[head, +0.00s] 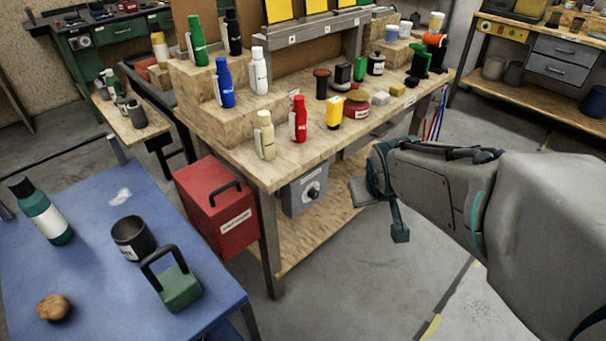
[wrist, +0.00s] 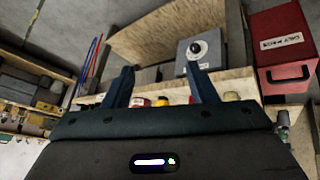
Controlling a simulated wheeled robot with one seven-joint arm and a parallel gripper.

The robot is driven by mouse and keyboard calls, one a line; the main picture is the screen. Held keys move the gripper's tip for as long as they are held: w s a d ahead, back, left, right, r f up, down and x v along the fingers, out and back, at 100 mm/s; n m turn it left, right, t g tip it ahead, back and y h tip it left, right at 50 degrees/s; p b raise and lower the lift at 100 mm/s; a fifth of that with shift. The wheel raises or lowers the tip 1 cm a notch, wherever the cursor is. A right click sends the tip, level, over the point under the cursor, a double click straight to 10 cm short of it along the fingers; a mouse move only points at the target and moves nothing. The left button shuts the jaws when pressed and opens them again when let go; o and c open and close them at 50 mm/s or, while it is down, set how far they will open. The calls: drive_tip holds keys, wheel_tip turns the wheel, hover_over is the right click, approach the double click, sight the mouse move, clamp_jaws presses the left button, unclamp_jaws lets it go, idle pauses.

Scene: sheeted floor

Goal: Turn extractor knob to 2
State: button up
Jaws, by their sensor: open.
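The extractor is a grey box (head: 303,194) mounted under the front of the wooden workbench. Its dark round knob (head: 313,193) faces outward, with a pale label below it. The knob's setting is too small to read. In the wrist view, which looks upside down, the grey box (wrist: 186,64) and its knob (wrist: 196,48) show beyond the fingers. My gripper (head: 381,208) is to the right of the box in the head view, apart from it. Its two fingers are spread in the wrist view (wrist: 158,72), with nothing held between them.
A red box (head: 219,207) with a black handle hangs left of the extractor. The workbench top (head: 275,176) above carries several bottles and jars. A blue table (head: 100,270) with a mug and a green weight-like block stands at front left. Open floor (head: 340,290) lies before the bench.

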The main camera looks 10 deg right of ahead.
drive_tip(key=w+d+f+n+t+b, duration=0.35)
drive_tip(key=w+f+b, duration=0.25)
drive_tip(key=w+f, duration=0.3)
drive_tip(key=n+t+y+b, duration=0.5)
drive_tip(key=n+y+b, duration=0.6)
drive_tip(key=b, duration=0.5)
approach(316, 196)
drive_tip(key=shift+m+y, duration=0.35)
drive_tip(key=shift+y, duration=0.35)
drive_tip(key=b+x, duration=0.1)
drive_tip(key=x, duration=0.3)
drive_tip(key=b+x, duration=0.1)
drive_tip(key=x, duration=0.3)
drive_tip(key=shift+w+d+f, duration=0.1)
drive_tip(key=shift+w+f, duration=0.1)
drive_tip(key=shift+w, duration=0.15)
drive_tip(key=c, duration=1)
